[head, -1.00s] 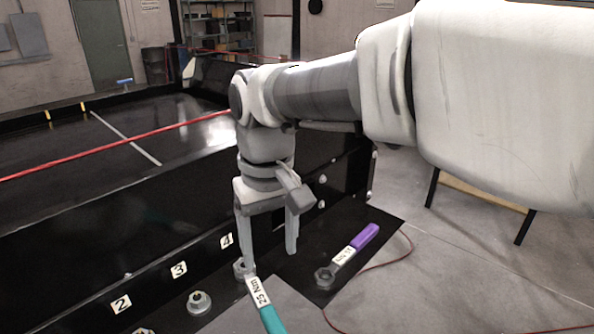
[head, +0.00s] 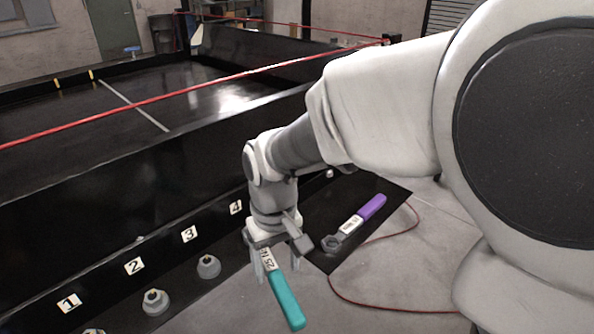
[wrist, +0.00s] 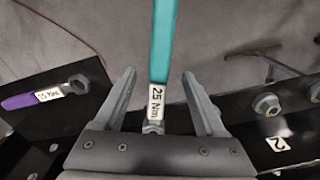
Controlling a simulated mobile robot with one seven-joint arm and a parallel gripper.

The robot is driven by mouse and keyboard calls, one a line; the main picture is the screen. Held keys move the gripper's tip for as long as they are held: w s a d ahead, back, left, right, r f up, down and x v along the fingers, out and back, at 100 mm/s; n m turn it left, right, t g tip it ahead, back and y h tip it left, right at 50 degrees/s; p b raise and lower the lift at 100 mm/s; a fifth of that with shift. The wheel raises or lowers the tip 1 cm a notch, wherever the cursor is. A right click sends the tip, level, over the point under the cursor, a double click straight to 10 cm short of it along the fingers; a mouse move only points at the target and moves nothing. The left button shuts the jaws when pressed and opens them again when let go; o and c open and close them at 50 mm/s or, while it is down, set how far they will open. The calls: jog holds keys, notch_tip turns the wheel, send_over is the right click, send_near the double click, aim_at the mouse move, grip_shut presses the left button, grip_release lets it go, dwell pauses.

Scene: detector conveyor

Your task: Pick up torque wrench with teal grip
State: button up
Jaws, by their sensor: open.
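The torque wrench with the teal grip (head: 287,302) has a white "25 Nm" label and stretches toward the front from under my gripper (head: 277,272). In the wrist view the teal grip (wrist: 164,40) runs up the picture, and its label lies between the two spread fingers of my gripper (wrist: 160,85). The fingers are open, one on each side, with visible gaps to the wrench. The wrench head is mostly hidden by my gripper.
A second wrench with a purple grip (head: 372,207) lies on the black plate to the right. Hex nuts (head: 208,266) stand in a row at left beside number tags (head: 190,234). A black wall (head: 130,225) runs behind. A red cable (head: 335,290) lies on the floor.

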aim_at(278, 280)
notch_tip(278, 280, down, 4)
jog(key=shift+s+d+f, duration=0.1)
jog(key=shift+s+f, duration=0.05)
grip_shut()
dwell(0.4)
dwell(1.0)
